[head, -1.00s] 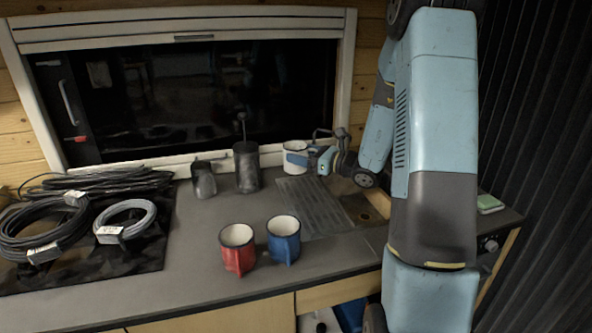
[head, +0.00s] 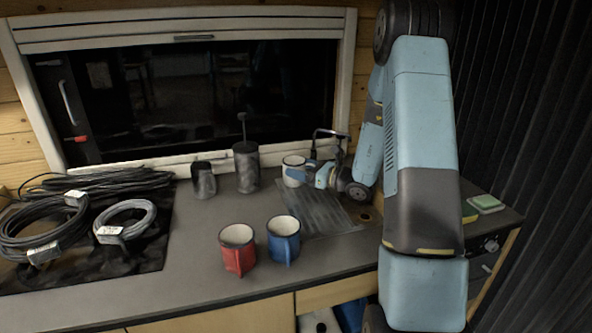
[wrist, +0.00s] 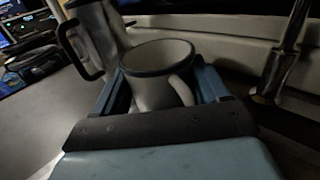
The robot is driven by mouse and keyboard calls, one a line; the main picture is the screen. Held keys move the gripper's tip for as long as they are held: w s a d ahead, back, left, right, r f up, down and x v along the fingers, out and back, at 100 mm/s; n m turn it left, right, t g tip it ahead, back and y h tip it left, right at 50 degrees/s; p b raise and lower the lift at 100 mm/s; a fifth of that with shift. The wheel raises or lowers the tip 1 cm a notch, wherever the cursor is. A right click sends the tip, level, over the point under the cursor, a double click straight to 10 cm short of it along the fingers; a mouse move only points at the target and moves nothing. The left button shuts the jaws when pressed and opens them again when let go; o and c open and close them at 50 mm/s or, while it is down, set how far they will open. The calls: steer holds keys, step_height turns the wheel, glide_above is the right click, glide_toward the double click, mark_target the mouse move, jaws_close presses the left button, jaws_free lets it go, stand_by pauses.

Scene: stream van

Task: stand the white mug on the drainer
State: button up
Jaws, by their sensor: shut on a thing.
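The white mug (head: 291,164) with a dark rim is upright at the back of the counter, by the far left end of the grey ribbed drainer (head: 322,212). My gripper (head: 299,174) is shut on it, reaching in from the right. In the wrist view the mug (wrist: 152,88) sits between my two blue fingers (wrist: 160,92), with its handle toward me. The mug's base is hidden behind the gripper, so I cannot tell whether it touches the drainer. The rest of the drainer is bare.
A dark press pot (head: 246,167) stands close left of the white mug, with a metal jug (head: 203,180) beyond it. A red mug (head: 238,250) and a blue mug (head: 284,240) stand in front. A tap (head: 335,135) rises behind my gripper. Cable coils (head: 60,225) lie left.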

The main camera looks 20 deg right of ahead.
steer(key=o, duration=1.4)
steer(key=v, duration=1.1)
steer(key=shift+s+d, duration=0.25)
steer(key=s+a+r+n+g+h, duration=0.1)
steer(key=s+a+r+n+g, duration=0.95)
steer(key=s+a+n, duration=0.4)
steer(key=s+d+r+n+t+h, duration=0.1)
steer(key=s+r+n+h, duration=0.2)
steer(key=s+n+h, duration=0.1)
steer(key=s+d+r+n+t+h, duration=0.1)
steer(key=s+d+r+n+h, duration=0.1)
steer(key=s+r+n+h, duration=0.1)
steer(key=s+d+r+n+t+h, duration=0.1)
steer(key=s+r+n+h, duration=0.2)
steer(key=s, duration=0.4)
steer(key=shift+s+d+n+h, duration=0.1)
steer(key=shift+d+n+h, duration=0.05)
steer(key=shift+n+h, duration=0.4)
steer(key=shift+s+d+n+h, duration=0.1)
steer(key=shift+n+h, duration=0.25)
steer(key=shift+n, duration=0.35)
